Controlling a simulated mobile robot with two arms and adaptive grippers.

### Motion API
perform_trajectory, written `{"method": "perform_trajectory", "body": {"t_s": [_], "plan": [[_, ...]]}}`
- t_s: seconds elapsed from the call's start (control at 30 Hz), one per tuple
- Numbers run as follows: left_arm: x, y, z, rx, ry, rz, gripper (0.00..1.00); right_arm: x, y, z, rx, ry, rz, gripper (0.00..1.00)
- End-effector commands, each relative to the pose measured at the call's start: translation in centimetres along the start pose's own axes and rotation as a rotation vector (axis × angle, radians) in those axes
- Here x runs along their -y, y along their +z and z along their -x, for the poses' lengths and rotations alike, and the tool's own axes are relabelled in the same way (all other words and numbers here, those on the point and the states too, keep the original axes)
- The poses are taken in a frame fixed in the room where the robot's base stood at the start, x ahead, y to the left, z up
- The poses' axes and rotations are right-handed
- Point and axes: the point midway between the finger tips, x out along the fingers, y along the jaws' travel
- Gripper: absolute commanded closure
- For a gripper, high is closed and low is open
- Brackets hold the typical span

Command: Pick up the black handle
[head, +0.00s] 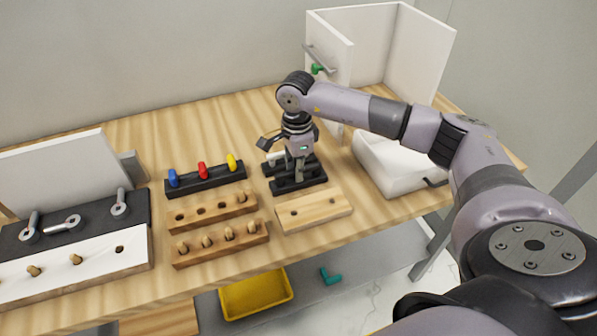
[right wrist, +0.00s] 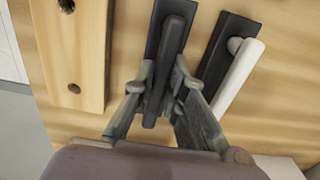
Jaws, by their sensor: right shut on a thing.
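The black handle (right wrist: 168,65) is a dark bar on a black base plate (right wrist: 155,28) in the right wrist view. My right gripper (right wrist: 158,84) has a finger on each side of the bar and is shut on it. In the head view the right gripper (head: 299,178) points down at the black plates, and its fingers largely hide the handle. A white handle (right wrist: 238,76) on its own black plate (right wrist: 216,60) lies close beside it. I cannot tell whether the black handle is clear of its plate. My left gripper is not in view.
A light wooden block (head: 314,211) with holes lies just in front. Peg blocks (head: 222,243) and a rack with coloured knobs (head: 206,181) stand to the left. A white drawer box (head: 385,172) is close on the right. A white panel cabinet (head: 420,50) stands behind.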

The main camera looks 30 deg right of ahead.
Motion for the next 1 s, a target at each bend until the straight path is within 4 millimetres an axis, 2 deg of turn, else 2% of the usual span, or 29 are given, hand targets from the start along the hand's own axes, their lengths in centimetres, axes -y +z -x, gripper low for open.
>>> {"method": "perform_trajectory", "body": {"t_s": [0.37, 0.57, 0.77, 1.0], "plan": [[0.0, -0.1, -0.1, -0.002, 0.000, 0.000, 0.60, 0.1, 0.0, 0.2, 0.001, -0.001, 0.000, 1.00], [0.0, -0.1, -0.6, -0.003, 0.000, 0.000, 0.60, 0.1, 0.0, 1.9, 0.002, -0.005, 0.000, 1.00], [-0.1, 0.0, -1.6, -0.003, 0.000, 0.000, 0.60, 0.1, 0.1, 6.2, 0.003, -0.008, 0.001, 1.00], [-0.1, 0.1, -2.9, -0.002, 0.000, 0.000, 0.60, 0.1, 0.1, 13.5, 0.003, -0.007, -0.001, 1.00]]}}
